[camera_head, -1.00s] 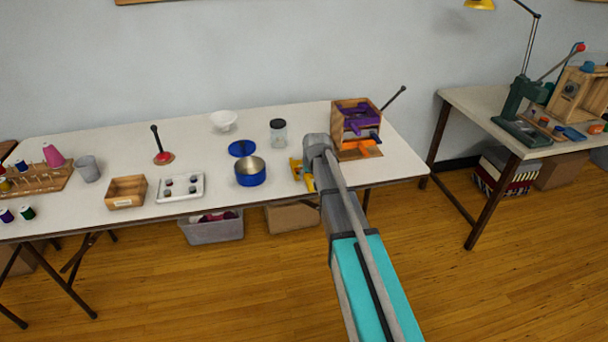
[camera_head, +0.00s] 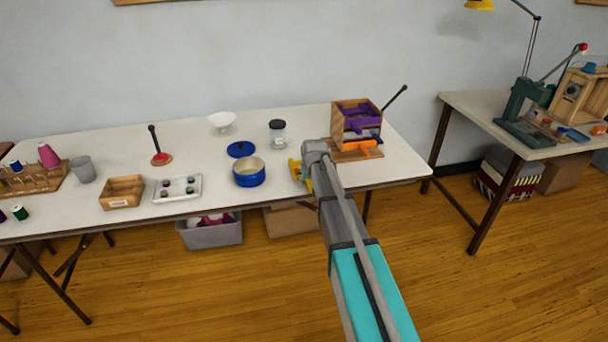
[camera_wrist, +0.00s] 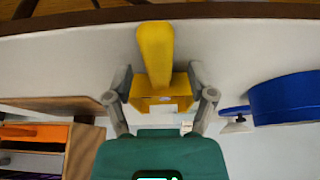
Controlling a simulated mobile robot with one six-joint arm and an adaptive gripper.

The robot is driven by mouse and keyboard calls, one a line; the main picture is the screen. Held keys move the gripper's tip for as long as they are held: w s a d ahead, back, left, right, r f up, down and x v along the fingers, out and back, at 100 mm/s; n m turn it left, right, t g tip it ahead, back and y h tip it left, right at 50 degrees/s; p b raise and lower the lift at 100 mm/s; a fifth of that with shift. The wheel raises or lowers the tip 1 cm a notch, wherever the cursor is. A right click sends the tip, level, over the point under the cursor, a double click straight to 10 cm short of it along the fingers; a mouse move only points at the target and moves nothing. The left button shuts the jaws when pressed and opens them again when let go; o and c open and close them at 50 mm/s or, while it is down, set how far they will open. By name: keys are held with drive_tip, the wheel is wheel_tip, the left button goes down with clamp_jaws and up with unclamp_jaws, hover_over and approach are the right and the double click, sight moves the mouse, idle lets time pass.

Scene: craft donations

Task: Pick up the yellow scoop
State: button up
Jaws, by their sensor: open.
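The yellow scoop (camera_wrist: 157,52) lies on the white table, its handle toward the table edge and its squarish bowl nearer my wrist. In the head view, parts of the yellow scoop (camera_head: 294,168) show beside my arm; the rest is hidden behind it. My gripper (camera_wrist: 160,78) is open, with one finger on each side of the scoop. Gaps show between the fingers and the scoop's handle; whether either finger touches the bowl I cannot tell. In the head view my arm hides the fingers.
A blue pot (camera_head: 249,178) stands left of the scoop, with a blue lid (camera_head: 242,149) behind it. A glass jar (camera_head: 277,133) is farther back. The table edge is close to the scoop's handle.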

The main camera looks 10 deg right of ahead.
drive_tip(key=shift+c, duration=0.2)
clamp_jaws()
drive_tip(key=shift+r, duration=0.1)
idle(0.5)
wheel_tip(320, 180, up, 3)
drive_tip(key=p, duration=0.3)
drive_tip(key=s+r+p, duration=0.9)
drive_tip(key=s+p, duration=0.1)
drive_tip(key=s, duration=0.4)
drive_tip(key=shift+r, duration=0.4)
drive_tip(key=shift+a, duration=0.15)
